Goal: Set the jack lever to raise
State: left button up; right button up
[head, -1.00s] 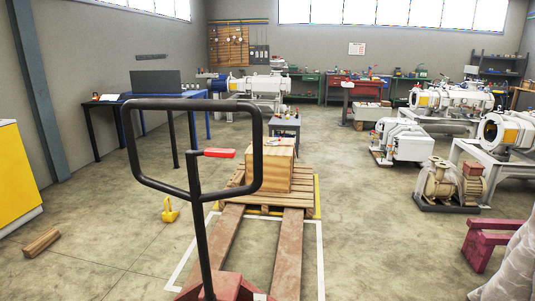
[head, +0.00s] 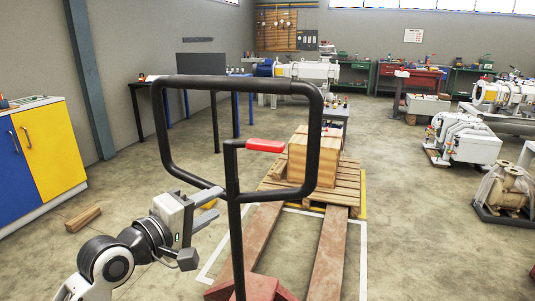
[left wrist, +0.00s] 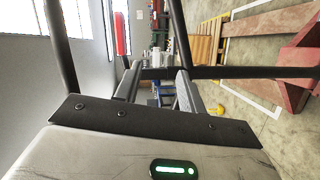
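The pallet jack has a black loop handle (head: 238,88) standing upright in the middle of the head view. Its red-gripped lever (head: 266,145) sticks out to the right inside the loop; it also shows in the left wrist view (left wrist: 122,34), upper left. My left gripper (head: 212,209) is just left of the handle's post, below the lever and near the loop's lower bar. In the left wrist view its two fingers (left wrist: 158,90) are apart with nothing held between them. I cannot tell whether it touches the handle. My right gripper is not in view.
The red jack body (head: 255,292) and its forks (head: 328,255) run under a wooden pallet (head: 345,190) bearing a wooden crate (head: 300,157). A yellow and blue cabinet (head: 50,150) stands left, with a wood block (head: 83,219) on the floor. Open floor lies to the right.

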pick_arm(q)
jog(key=n+h, duration=0.1)
jog(key=h, duration=0.1)
send_near(263, 148)
jog(key=v, duration=0.4)
jog(key=x, duration=1.5)
jog(key=shift+w+d, duration=0.15)
jog(key=shift+w, duration=0.1)
